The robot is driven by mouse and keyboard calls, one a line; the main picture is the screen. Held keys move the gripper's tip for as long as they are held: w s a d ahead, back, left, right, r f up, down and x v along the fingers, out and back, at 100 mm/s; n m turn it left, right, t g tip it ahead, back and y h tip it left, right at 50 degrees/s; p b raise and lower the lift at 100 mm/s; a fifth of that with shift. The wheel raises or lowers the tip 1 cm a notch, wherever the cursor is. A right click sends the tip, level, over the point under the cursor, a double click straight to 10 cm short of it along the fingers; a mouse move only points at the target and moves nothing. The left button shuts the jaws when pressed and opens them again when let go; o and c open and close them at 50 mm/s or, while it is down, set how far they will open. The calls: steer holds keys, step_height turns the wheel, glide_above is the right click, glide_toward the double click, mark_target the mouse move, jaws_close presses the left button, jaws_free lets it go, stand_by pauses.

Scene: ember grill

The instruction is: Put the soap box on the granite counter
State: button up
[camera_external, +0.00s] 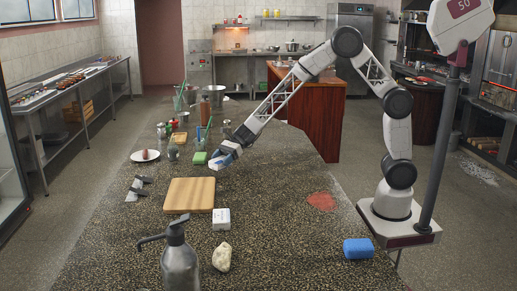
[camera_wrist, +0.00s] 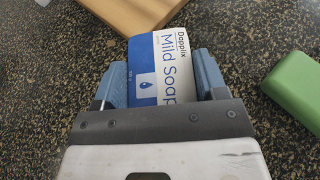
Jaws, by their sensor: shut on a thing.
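The soap box (camera_wrist: 160,68) is white and blue with "Mild Soap" printed on it. In the wrist view it sits between the two blue fingers of my gripper (camera_wrist: 161,80), which is shut on it. In the external view my gripper (camera_external: 223,157) is low over the speckled granite counter (camera_external: 275,220), and the pale end of the soap box (camera_external: 216,164) shows below it. I cannot tell whether the box touches the counter.
A green block (camera_external: 200,158) lies just left of my gripper. A wooden board (camera_external: 189,195), a small white box (camera_external: 221,219), a pale lump (camera_external: 222,257), a pump bottle (camera_external: 180,264) and a blue sponge (camera_external: 358,248) are nearer. Bare counter lies to the right.

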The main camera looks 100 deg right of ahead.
mark_target(222, 165)
steer(key=shift+f, duration=1.55)
steer(key=o, duration=1)
steer(key=shift+f, duration=0.15)
steer(key=shift+c, duration=0.2)
steer(key=shift+r, duration=0.2)
steer(key=v, duration=1.2)
steer(key=shift+a, duration=0.1)
